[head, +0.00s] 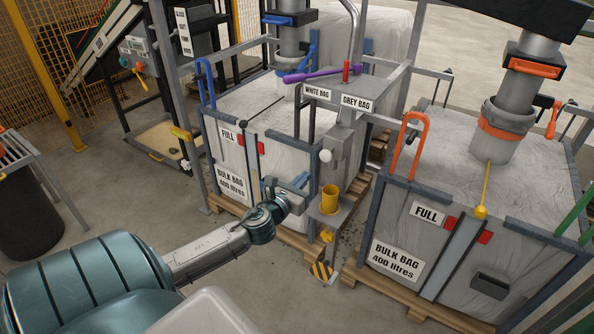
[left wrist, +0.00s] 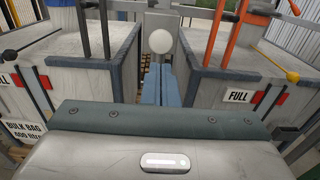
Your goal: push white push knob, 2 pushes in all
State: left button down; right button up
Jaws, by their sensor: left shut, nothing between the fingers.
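The white push knob (head: 325,155) is a round white ball on the front of the grey post between the two bulk bags. It also shows in the left wrist view (left wrist: 160,41), at the top middle, just beyond the fingertips. My left gripper (head: 301,181) is shut and empty, in front of the post, to the lower left of the knob in the head view. In the left wrist view its blue-grey fingers (left wrist: 158,84) lie together and point toward the knob. A gap seems to remain between fingertips and knob; its size is hard to tell. My right gripper is not in view.
A white bulk bag (head: 225,160) stands left of the post and a grey one (head: 437,240) right, both framed. A yellow cup (head: 329,198) sits on a small shelf below the knob. A purple lever (head: 320,73) and a red peg (head: 346,70) are on top.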

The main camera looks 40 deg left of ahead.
pick_arm(q)
jog(key=shift+s+d, duration=0.25)
jog(key=shift+s, duration=1)
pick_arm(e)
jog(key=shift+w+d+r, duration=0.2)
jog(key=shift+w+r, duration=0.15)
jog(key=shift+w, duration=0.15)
pick_arm(q)
jog(key=shift+f, duration=0.1)
